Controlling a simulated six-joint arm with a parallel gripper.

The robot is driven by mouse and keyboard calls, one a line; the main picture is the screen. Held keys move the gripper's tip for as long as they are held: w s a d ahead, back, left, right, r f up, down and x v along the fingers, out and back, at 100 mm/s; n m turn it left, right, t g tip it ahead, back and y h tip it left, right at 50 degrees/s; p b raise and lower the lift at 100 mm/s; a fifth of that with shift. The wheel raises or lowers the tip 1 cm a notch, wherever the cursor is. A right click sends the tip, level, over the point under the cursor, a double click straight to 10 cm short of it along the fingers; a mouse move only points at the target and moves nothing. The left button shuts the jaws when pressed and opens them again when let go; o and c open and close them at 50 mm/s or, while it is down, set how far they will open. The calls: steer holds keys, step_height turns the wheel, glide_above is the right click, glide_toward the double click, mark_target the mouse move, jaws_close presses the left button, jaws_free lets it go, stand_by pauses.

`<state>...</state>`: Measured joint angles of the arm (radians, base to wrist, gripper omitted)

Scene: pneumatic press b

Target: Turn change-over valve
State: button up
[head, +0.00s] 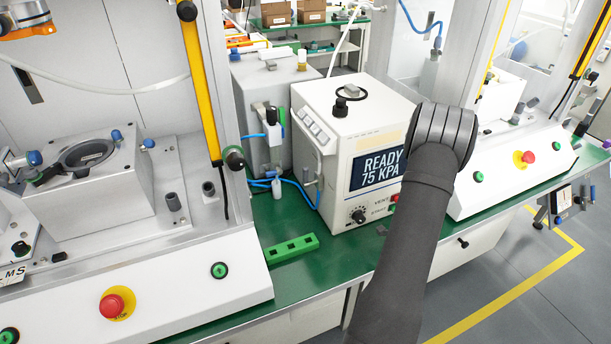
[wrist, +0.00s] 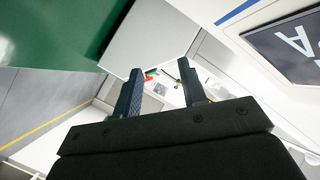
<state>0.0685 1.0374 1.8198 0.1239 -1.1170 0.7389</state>
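A cream control box (head: 306,95) stands on the green bench, its dark screen (head: 380,168) reading "READY 75 KPA". A small black knob (head: 357,214) with dial marks sits below the screen, beside the label "VENT". I cannot tell for certain that this knob is the change-over valve. My arm covers the box's right front edge, and my gripper is hidden in the head view. In the wrist view my gripper (wrist: 160,66) has its two fingers apart with nothing between them. Part of the screen (wrist: 292,46) shows right of the fingers; the knob is not seen there.
A green block with square holes (head: 291,249) lies on the bench (head: 325,262) left of the box. Blue hoses (head: 291,183) run beside the box. Machines with red stop buttons (head: 117,303) (head: 528,157) stand at both sides. Bench in front of the box is partly clear.

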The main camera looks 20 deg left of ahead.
steer(key=s+a+r+g+h, duration=0.3)
steer(key=a+r+g+h, duration=0.15)
steer(key=r+h, duration=0.3)
steer(key=s+a+n+g, duration=0.3)
steer(key=s+a+g, duration=0.3)
steer(key=s+a, duration=0.15)
steer(key=m+g+y, duration=0.1)
steer(key=g+y, duration=0.1)
steer(key=y, duration=0.5)
glide_toward(304, 168)
steer(key=x, duration=1.2)
steer(key=shift+f, duration=0.3)
